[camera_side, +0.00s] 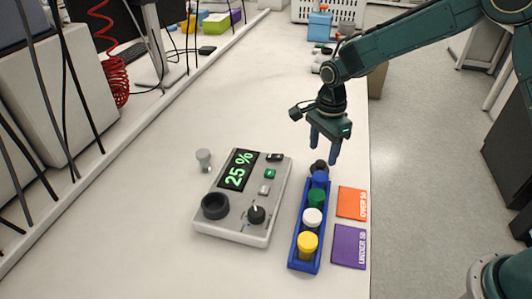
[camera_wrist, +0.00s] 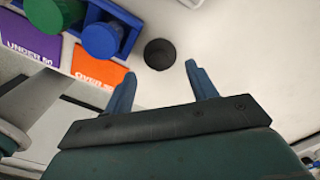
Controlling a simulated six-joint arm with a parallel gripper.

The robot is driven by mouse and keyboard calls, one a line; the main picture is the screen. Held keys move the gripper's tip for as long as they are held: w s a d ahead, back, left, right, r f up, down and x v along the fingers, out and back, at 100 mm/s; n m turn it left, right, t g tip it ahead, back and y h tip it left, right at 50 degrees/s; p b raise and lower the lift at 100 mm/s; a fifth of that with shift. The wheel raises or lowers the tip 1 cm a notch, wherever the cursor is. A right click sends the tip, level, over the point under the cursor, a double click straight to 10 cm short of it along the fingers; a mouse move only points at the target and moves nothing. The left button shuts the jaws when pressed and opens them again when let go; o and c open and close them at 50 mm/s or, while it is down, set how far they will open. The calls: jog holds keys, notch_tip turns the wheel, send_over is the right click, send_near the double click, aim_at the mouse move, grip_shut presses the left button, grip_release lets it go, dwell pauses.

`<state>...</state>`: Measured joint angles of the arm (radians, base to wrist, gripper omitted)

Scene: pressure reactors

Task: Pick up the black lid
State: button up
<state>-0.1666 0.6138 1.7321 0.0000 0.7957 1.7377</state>
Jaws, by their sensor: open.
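The black lid (camera_side: 318,166) lies on the white bench just past the far end of the blue rack. In the wrist view the black lid (camera_wrist: 160,54) is a dark round piece on the bare bench, apart from the rack. My gripper (camera_side: 323,150) is open and empty, pointing down above the lid. In the wrist view my gripper's fingers (camera_wrist: 160,70) are spread wide, and the lid shows between and slightly beyond the tips. I see no contact with the lid.
The blue rack (camera_side: 295,247) holds a blue, a green, a white and a yellow lid. Orange (camera_side: 352,203) and purple (camera_side: 349,246) cards lie right of it. A grey device (camera_side: 240,228) reading 25 % and a grey vial (camera_side: 204,158) stand left.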

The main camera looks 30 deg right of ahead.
aim_at(321, 163)
jog(key=shift+f, duration=0.25)
jog(key=shift+f, duration=0.1)
jog(key=shift+f, duration=2.5)
jog(key=shift+c, duration=0.3)
jog(key=c, duration=0.6)
